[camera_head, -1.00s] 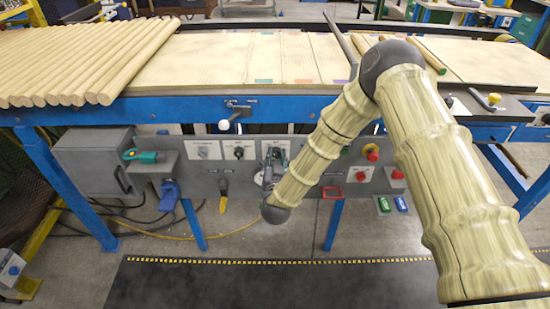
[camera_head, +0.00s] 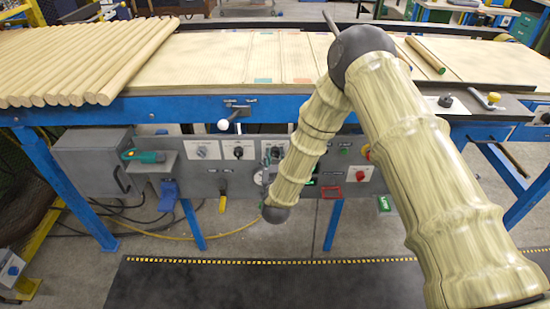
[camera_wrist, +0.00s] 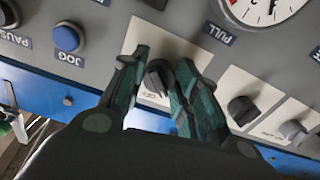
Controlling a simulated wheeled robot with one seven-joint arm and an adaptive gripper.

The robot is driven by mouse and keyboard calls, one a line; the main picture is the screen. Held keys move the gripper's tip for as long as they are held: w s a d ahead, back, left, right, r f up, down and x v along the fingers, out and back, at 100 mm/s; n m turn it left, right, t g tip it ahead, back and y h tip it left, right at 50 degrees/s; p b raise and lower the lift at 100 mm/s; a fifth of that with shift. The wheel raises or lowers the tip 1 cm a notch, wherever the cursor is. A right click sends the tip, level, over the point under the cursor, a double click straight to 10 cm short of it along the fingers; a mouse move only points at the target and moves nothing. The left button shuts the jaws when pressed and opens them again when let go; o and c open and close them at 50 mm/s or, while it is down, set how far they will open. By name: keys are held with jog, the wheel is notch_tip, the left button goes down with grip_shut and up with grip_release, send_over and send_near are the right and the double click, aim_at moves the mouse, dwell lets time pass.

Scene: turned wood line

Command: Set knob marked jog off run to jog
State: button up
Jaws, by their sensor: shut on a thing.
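A black knob (camera_wrist: 158,78) on a white plate sits between the two dark green fingers of my gripper (camera_wrist: 160,80) in the wrist view. The fingers are shut on it, one on each side. The plate's small lettering is too blurred to read, and the fingers hide part of the knob, so its setting cannot be told. In the head view this knob (camera_head: 275,152) is the rightmost of three on white plates along the grey panel. My forearm hides most of my gripper there.
Another black knob (camera_wrist: 243,110) and a grey knob (camera_wrist: 293,130) stand beside it. A blue JOG button (camera_wrist: 68,38) and a gauge (camera_wrist: 265,8) marked PULL are close. Above the panel are the blue table rail (camera_head: 170,108) and a white-tipped lever (camera_head: 224,125).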

jog(key=o, duration=1)
jog(key=shift+s, duration=0.15)
jog(key=s, duration=1.1)
jog(key=shift+s, duration=0.4)
jog(key=s+d+f+g, duration=0.4)
jog(key=s+d+f, duration=0.2)
jog(key=s+f, duration=0.15)
jog(key=s+d+f+g, duration=0.5)
jog(key=s+d+f, duration=0.15)
jog(key=f, duration=0.25)
jog(key=s+d+f+g, duration=0.1)
jog(key=s+d+g, duration=0.2)
jog(key=s, duration=0.5)
jog(key=s+d+f+m+g, duration=0.1)
jog(key=s+d+f+g, duration=0.1)
jog(key=s, duration=0.7)
jog(key=s+d+f+g+p, duration=0.1)
jog(key=s+d+g, duration=0.3)
jog(key=s, duration=0.4)
jog(key=shift+s+d+f+m, duration=0.25)
jog(key=shift+s+d+m, duration=0.1)
jog(key=shift+d+m, duration=0.1)
